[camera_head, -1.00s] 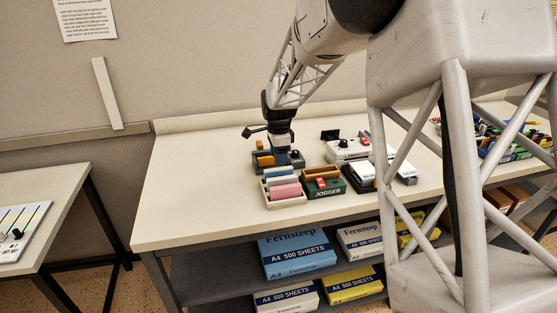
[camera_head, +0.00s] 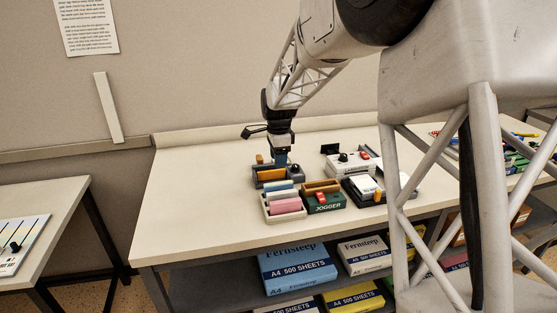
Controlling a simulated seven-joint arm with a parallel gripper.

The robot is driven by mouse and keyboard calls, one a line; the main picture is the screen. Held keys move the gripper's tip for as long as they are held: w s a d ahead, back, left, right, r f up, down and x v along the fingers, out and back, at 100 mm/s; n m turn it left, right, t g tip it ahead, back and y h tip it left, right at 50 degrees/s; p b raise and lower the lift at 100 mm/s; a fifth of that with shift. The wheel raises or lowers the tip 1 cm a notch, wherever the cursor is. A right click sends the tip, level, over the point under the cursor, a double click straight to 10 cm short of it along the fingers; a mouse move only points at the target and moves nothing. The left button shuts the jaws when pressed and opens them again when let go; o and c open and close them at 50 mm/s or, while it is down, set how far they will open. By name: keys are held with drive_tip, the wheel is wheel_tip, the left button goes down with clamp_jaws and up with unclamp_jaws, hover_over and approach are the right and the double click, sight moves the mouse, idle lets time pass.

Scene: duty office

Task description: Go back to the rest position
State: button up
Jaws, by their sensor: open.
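My gripper (camera_head: 280,157) hangs straight down at the left-middle of the bench (camera_head: 195,205), over or just behind a dark grey-blue device (camera_head: 291,181) with an orange part on its left. The fingers are small in this view, and whether they touch the device cannot be made out. I see nothing held in them. The rest of my arm reaches in from the upper right.
In front stands a pale tray (camera_head: 270,213) with blue, white and pink blocks. Right of it are a green jogger (camera_head: 328,203), a white device (camera_head: 352,160) and a black-and-white device (camera_head: 358,194). Paper packs (camera_head: 298,268) lie on the shelf below. The bench's left end is clear.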

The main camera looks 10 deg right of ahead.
drive_tip(key=s+a+r+n+t, duration=0.1)
drive_tip(key=s+r+n, duration=0.25)
drive_tip(key=s, duration=0.75)
drive_tip(key=s+r+n, duration=0.3)
drive_tip(key=s+n, duration=0.2)
drive_tip(key=s, duration=0.6)
drive_tip(key=s+a+r+n+t, duration=0.1)
drive_tip(key=s+r+n, duration=0.25)
drive_tip(key=s, duration=0.75)
drive_tip(key=s+f+n, duration=0.3)
drive_tip(key=s+n, duration=0.2)
drive_tip(key=s, duration=0.6)
drive_tip(key=shift+s+f+n+t, duration=0.3)
drive_tip(key=shift+s+f+n, duration=0.05)
drive_tip(key=shift+n, duration=0.05)
